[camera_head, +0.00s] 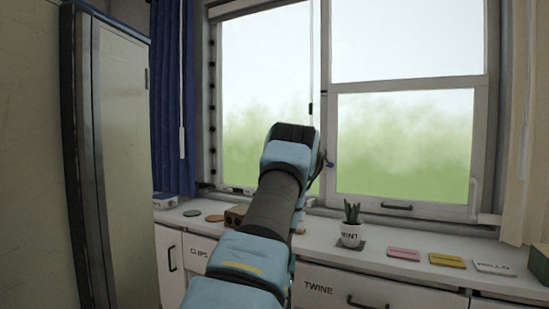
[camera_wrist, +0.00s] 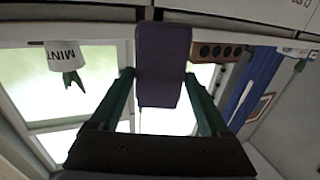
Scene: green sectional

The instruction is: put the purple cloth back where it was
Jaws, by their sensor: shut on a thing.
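The purple cloth (camera_wrist: 163,62) is a folded, block-like piece in the middle of the wrist view, which is upside down. My gripper (camera_wrist: 160,76) is shut on it, with one teal finger against each side. The cloth stands out past the fingertips towards the counter edge in that picture; whether it touches the counter cannot be told. In the head view my arm rises in front of the window and hides the cloth and the fingers.
A white MINT plant pot (camera_head: 351,234) stands on the windowsill counter (camera_head: 380,262). To its right lie pink (camera_head: 403,254), yellow (camera_head: 447,261) and white (camera_head: 493,267) flat pieces. At left are a brown block with holes (camera_head: 235,214), round coasters (camera_head: 192,213) and a white box (camera_head: 165,201). A tall cabinet (camera_head: 122,150) bounds the left.

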